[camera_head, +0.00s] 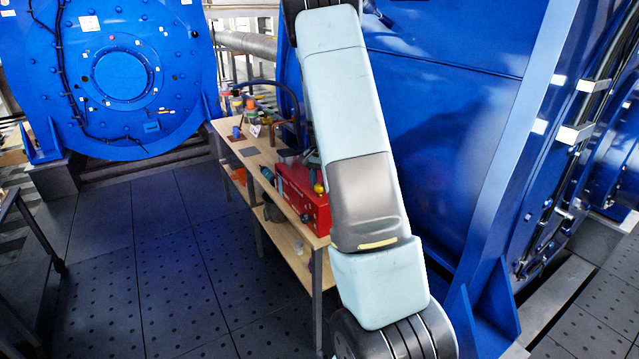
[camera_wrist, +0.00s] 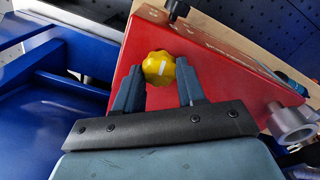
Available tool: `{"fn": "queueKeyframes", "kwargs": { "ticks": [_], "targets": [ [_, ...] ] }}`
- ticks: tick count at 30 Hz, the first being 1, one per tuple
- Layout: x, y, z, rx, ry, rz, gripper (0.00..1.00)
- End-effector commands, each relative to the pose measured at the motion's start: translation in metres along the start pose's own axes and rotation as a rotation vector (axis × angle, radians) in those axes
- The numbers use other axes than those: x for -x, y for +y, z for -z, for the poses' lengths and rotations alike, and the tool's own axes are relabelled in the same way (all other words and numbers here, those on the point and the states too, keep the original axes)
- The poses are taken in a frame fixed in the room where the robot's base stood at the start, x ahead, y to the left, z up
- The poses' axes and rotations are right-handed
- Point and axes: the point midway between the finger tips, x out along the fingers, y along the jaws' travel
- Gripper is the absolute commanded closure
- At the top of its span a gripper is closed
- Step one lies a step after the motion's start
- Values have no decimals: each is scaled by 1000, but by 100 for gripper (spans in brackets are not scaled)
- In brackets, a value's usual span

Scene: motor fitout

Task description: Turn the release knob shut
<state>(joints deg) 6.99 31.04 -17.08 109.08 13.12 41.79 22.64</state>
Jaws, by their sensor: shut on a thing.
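The yellow release knob (camera_wrist: 159,66) has a lobed edge and a white line across its face. It sits on the red box (camera_wrist: 215,70). In the wrist view my gripper (camera_wrist: 160,77) is shut on the knob, with one dark finger on each side of it. In the head view the red box (camera_head: 301,196) stands on the wooden bench, and a small yellow spot, likely the knob (camera_head: 319,188), shows at its right. My arm hides part of the box and the gripper there.
The wooden bench (camera_head: 265,160) holds bottles and small tools at its far end. A black knob (camera_wrist: 177,8) and a grey metal cylinder (camera_wrist: 292,124) are by the red box. Large blue machine housings (camera_head: 450,110) stand behind and right.

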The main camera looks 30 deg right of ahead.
Motion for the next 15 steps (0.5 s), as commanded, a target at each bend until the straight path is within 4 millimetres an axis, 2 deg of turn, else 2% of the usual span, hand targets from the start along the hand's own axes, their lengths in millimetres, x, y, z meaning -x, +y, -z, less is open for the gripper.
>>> {"fn": "queueKeyframes", "kwargs": {
  "ticks": [6, 15],
  "targets": [
    [1, -2, 0, -99, 3, 3, 91],
    [1, -1, 1, -153, 3, 3, 91]
  ]
}}
